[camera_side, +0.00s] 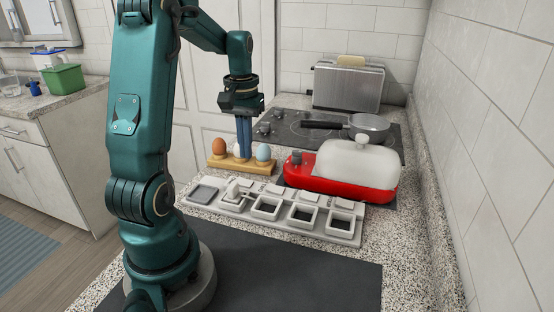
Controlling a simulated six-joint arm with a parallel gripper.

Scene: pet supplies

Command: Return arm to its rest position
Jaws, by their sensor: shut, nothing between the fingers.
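My gripper (244,150) points straight down at the end of my teal arm. Its blue fingers are shut with nothing between them. It is over or just in front of a wooden egg holder (228,166), and I cannot tell whether the fingertips touch it. The holder carries a brown egg (219,147) on the left and a pale blue egg (263,152) on the right. A paler egg (236,150) in the middle is mostly hidden by the fingers.
A light grey tray (283,228) with several square compartments lies in front. A red base with a white cover (357,163) stands right. Behind are a pan (369,126) on the black stove (287,128) and a toaster (348,86). A dark mat (300,275) is clear.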

